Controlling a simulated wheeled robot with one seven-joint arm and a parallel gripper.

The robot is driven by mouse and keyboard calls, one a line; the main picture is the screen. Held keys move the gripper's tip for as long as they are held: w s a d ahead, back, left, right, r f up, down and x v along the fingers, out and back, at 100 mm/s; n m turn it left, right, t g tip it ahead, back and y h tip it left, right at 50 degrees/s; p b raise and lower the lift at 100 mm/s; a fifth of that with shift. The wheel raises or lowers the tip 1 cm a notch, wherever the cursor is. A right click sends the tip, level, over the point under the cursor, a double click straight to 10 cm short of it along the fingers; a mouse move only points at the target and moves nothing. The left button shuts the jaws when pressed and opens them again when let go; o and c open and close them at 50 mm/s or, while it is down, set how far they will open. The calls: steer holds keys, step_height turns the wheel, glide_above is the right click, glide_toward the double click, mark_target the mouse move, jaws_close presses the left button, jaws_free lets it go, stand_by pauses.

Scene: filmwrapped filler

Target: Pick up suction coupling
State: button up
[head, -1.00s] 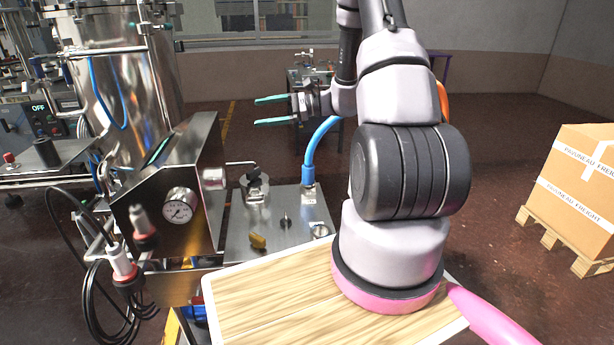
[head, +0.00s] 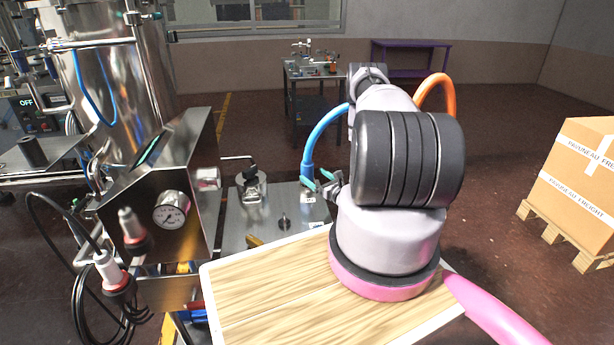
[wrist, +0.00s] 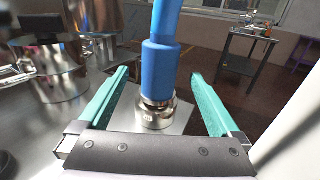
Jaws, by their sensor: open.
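The coupling is a blue hose end with a thick blue cuff (wrist: 160,68) over a metal fitting (wrist: 156,110), upright on the steel machine top. In the head view the blue hose (head: 318,135) arches up from this cuff (head: 307,172) and passes behind my arm. My gripper (head: 315,179) is low beside the cuff, partly hidden by my arm. In the wrist view my gripper (wrist: 160,73) is open, with one teal finger on each side of the cuff. Gaps show on both sides, and I see no grip on it.
A steel filler with a pressure gauge (head: 171,210) and a clamp (head: 250,183) stand left of the coupling. A wooden board (head: 270,290) is in front. An orange hose (head: 436,88) rises behind my arm. A carton (head: 580,175) on a pallet is at right.

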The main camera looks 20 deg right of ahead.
mark_target(303, 166)
steer(key=w, duration=0.2)
steer(key=w+a, duration=0.1)
steer(key=w, duration=0.5)
steer(key=shift+a+r, duration=0.2)
steer(key=shift+a, duration=0.05)
jaws_close()
